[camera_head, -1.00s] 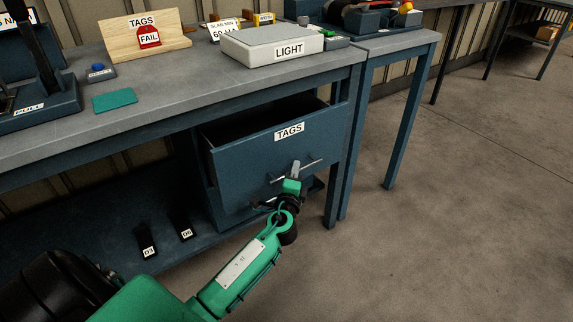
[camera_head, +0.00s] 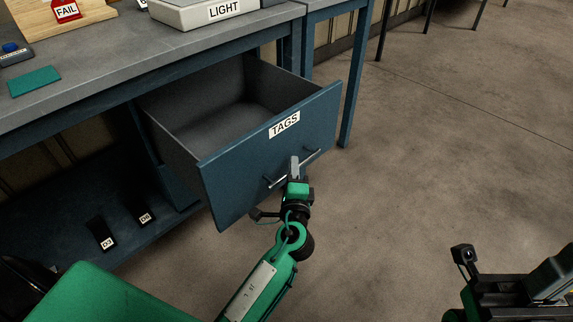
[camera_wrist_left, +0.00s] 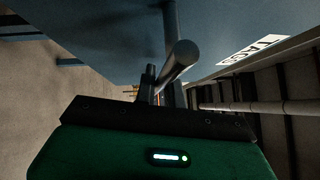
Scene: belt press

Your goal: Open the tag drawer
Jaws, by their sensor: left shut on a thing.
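The tag drawer (camera_head: 235,180) is blue with a white TAGS label (camera_head: 284,125) on its front. It stands well out from under the bench, and the grey inside that shows looks empty. My left gripper (camera_head: 294,168) is shut on the drawer's metal bar handle (camera_head: 312,156), near the handle's middle. In the left wrist view the drawer front (camera_wrist_left: 100,35) fills the top, with part of its label (camera_wrist_left: 253,48) at the right. My right gripper (camera_head: 510,290) is partly in view at the bottom right, away from the drawer; its fingertips cannot be made out.
The grey bench top (camera_head: 120,62) holds a LIGHT box (camera_head: 195,10), a teal pad (camera_head: 35,80) and a wooden FAIL stand (camera_head: 95,20). Two small dark labelled pieces (camera_head: 103,234) sit on the lower shelf (camera_head: 55,215). The floor (camera_head: 430,150) right of the drawer is clear.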

